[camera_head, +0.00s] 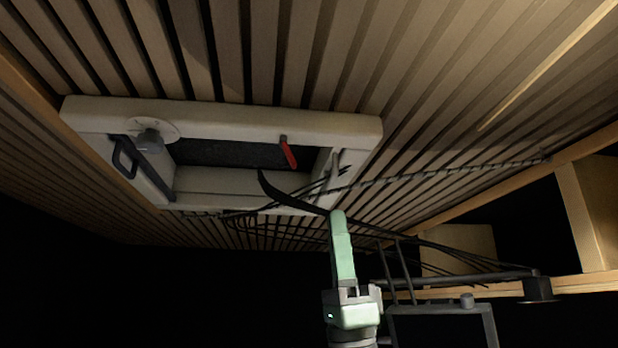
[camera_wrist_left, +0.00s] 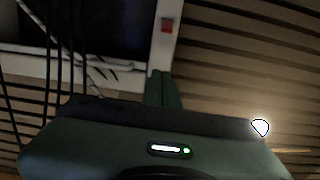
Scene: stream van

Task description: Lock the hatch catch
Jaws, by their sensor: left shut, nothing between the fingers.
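The roof hatch has a pale frame (camera_head: 235,120) in the slatted ceiling, around a dark panel. A red lever (camera_head: 288,152), apparently the catch, sits on the frame's inner edge right of the middle, slanting down to the right. In the left wrist view a small red patch (camera_wrist_left: 167,25) shows on the pale frame (camera_wrist_left: 160,60). I cannot tell if the catch is locked. My left gripper (camera_head: 338,214) is shut and empty, pointing up below the frame's right end and apart from the red lever. Its fingers show in the left wrist view (camera_wrist_left: 164,88). My right gripper is out of view.
Black cables (camera_head: 290,201) hang across the hatch's lower right, close to my left fingertips. A grey knob (camera_head: 151,139) and a black handle (camera_head: 124,157) are at the hatch's left end. Wooden shelving (camera_head: 590,215) and a dark bar (camera_head: 470,278) stand at the right.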

